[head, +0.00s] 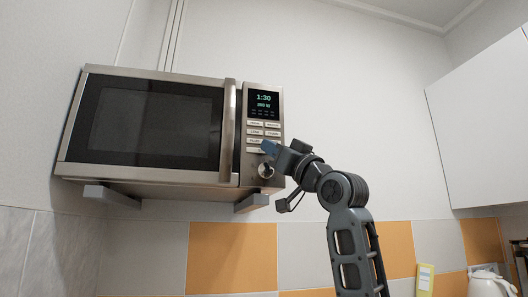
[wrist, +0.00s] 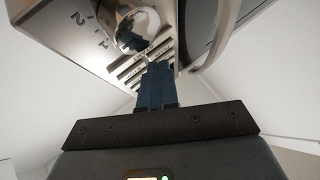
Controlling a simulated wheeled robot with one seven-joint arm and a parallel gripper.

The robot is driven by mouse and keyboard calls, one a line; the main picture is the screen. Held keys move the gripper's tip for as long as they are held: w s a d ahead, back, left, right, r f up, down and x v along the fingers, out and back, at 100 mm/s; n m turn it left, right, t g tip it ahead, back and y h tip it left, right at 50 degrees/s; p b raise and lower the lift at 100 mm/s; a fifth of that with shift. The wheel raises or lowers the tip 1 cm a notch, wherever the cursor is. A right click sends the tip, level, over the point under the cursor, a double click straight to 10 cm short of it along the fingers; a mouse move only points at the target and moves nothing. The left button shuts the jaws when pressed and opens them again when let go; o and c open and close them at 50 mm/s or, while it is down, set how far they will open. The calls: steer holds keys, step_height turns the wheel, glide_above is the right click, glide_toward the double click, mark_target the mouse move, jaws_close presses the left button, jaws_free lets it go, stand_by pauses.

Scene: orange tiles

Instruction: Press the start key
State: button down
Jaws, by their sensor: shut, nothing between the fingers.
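A steel microwave (head: 160,172) is mounted on the wall. Its control panel has a lit display (head: 263,102) reading 1:30, with rows of pale keys (head: 255,132) below it and a round knob (head: 265,170) under those. The key labels are too small to read, so I cannot tell which is the start key. My gripper (head: 269,147) is shut and empty, its blue fingertips at the lower right keys, covering part of them. In the wrist view the fingers (wrist: 157,72) point at the keys (wrist: 130,67), close beside the knob (wrist: 135,28); contact cannot be told.
The vertical door handle (head: 227,130) sticks out left of the panel. Wall brackets (head: 250,203) hold the microwave from below. A white cabinet (head: 480,125) hangs at the right, with a white kettle (head: 490,284) below. The wall between is free.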

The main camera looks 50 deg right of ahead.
steer(key=shift+w, duration=0.1)
steer(key=shift+w+d, duration=0.2)
steer(key=shift+w, duration=0.05)
stand_by(0.3)
